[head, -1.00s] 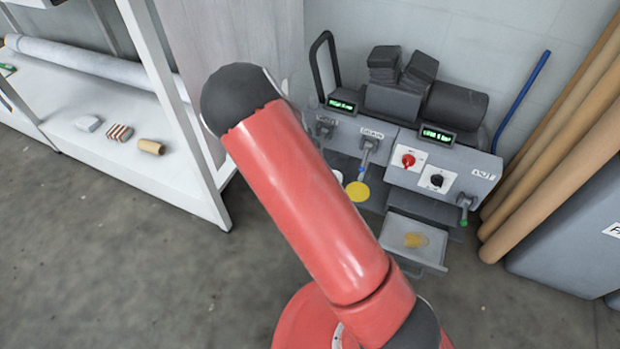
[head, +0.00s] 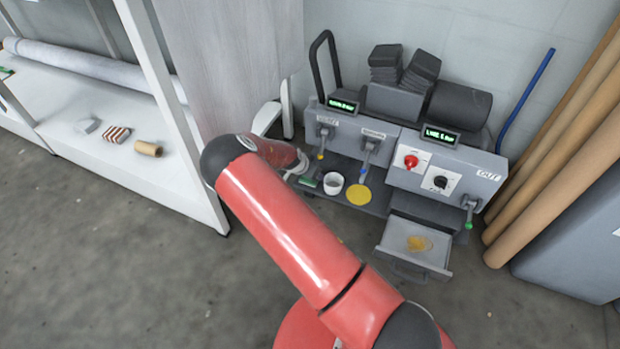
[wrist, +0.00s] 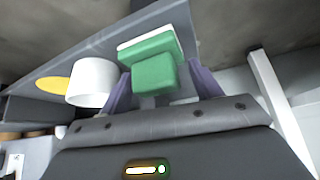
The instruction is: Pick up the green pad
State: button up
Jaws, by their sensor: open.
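The green pad (wrist: 153,52) is a green block with a white layer along its far side and a smaller raised green part facing me. It lies on the grey ledge (wrist: 60,62). In the head view the green pad (head: 309,181) is a small patch at the ledge's left end, left of the white cup (head: 333,183). My gripper (wrist: 160,78) is open, with one purple finger on each side of the pad's near part in the wrist view. I cannot tell whether the fingers touch it. My arm hides the fingers in the head view.
The white cup stands close beside the pad, with a yellow disc (head: 358,195) past it. The press (head: 440,168) with levers and knobs rises behind. An open drawer (head: 413,246) juts out to the right. A white shelf (head: 150,175) stands left.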

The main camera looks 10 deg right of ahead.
jog(key=shift+w+d+f, duration=0.15)
jog(key=shift+d+f, duration=0.05)
jog(key=shift+f, duration=0.2)
jog(key=shift+r, duration=0.1)
jog(key=c, duration=0.6)
jog(key=shift+c, duration=0.2)
jog(key=shift+r, duration=0.6)
jog(key=s+a+p, duration=0.2)
jog(key=s+a, duration=1)
jog(key=a, duration=0.1)
jog(key=shift+s, duration=0.15)
jog(key=shift+a+r, duration=0.1)
